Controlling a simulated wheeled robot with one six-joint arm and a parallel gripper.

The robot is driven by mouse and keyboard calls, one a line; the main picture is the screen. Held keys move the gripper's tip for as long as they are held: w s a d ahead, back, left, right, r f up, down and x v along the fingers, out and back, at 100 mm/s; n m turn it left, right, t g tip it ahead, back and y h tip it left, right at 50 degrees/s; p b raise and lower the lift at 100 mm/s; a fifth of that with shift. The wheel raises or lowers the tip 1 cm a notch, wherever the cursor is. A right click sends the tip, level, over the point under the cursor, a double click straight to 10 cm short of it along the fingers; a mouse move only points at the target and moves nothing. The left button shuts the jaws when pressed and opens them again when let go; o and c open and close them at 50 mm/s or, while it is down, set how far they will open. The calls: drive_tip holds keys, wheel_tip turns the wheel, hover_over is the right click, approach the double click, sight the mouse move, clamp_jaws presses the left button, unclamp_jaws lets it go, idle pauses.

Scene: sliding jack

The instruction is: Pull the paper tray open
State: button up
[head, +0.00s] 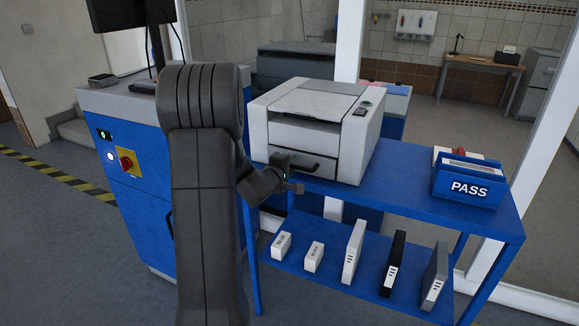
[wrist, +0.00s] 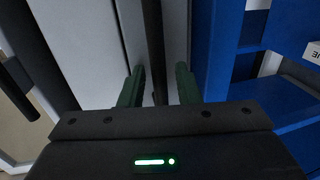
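The white printer (head: 312,122) stands on the blue table. Its paper tray (head: 318,164) is the low front panel and looks flush with the body. A dark bar handle (head: 310,167) runs across the tray front. My gripper (head: 291,186) is at the left part of this handle, which it partly hides. In the wrist view the two green fingers of my gripper (wrist: 160,84) are apart. The dark handle (wrist: 154,45) runs down between them, with a gap showing on both sides. I cannot tell how deep the handle lies between the fingers.
A blue PASS bin (head: 469,189) stands on the table (head: 410,195) to the right. Several small boxes and binders stand on the lower shelf (head: 330,278). A blue cabinet (head: 142,205) with a red knob is to the left. Floor shows in front of the table.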

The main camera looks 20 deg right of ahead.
clamp_jaws()
drive_tip(key=shift+a, duration=0.1)
drive_tip(key=f+p+v, duration=0.3)
drive_tip(key=p+v, duration=0.1)
drive_tip(key=v, duration=1.2)
drive_tip(key=shift+s+a, duration=0.25)
drive_tip(key=shift+s, duration=0.15)
drive_tip(key=shift+f, duration=0.15)
drive_tip(key=shift+o, duration=0.2)
unclamp_jaws()
drive_tip(key=v, duration=1.3)
drive_tip(key=shift+s+a, duration=0.2)
drive_tip(key=shift+s, duration=0.1)
drive_tip(key=shift+w, duration=0.1)
